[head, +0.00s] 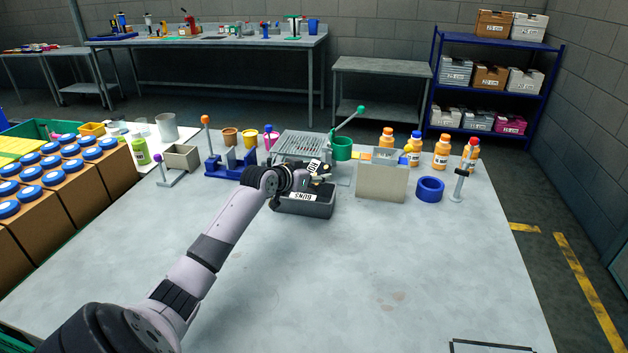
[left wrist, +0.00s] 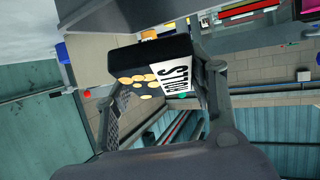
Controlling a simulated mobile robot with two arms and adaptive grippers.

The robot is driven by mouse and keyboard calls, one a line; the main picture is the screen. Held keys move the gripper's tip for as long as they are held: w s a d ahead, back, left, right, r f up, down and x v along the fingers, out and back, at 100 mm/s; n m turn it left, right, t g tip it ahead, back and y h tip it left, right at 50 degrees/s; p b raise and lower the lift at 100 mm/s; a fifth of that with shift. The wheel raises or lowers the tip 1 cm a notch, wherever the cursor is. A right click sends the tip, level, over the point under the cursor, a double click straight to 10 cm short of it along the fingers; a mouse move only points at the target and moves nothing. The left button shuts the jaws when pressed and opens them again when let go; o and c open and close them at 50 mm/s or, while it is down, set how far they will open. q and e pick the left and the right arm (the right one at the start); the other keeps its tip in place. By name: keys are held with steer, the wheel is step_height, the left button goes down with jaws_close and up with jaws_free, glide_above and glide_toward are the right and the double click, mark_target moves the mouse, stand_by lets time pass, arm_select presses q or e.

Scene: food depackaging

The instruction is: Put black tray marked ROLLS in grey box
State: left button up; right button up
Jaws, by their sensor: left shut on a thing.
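My left gripper (head: 300,180) is shut on a small black tray (head: 325,169) with a white label, partly hidden by the gripper. In the left wrist view the black tray (left wrist: 150,57) sits between the fingers, tilted, and its label reads ROLLS, with several tan round pieces beside it. A dark grey box (head: 305,206) with a white BUNS label stands on the table just below the gripper in the head view. The gripper and tray overlap its back edge, so I cannot tell whether they touch it. My right gripper is not in view.
A beige box (head: 380,184), a blue ring (head: 430,189) and several orange bottles (head: 441,152) stand to the right. Brown cartons with blue lids (head: 85,187) fill the left.

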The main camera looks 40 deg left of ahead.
mark_target(314, 184)
arm_select(q)
steer(key=shift+f, duration=1.25)
steer(key=shift+f+b, duration=0.3)
steer(key=shift+f, duration=0.3)
steer(key=o, duration=1.3)
steer(key=shift+r+p, duration=0.4)
steer(key=shift+r, duration=0.25)
steer(key=b+v, duration=0.1)
steer(key=v, duration=1.1)
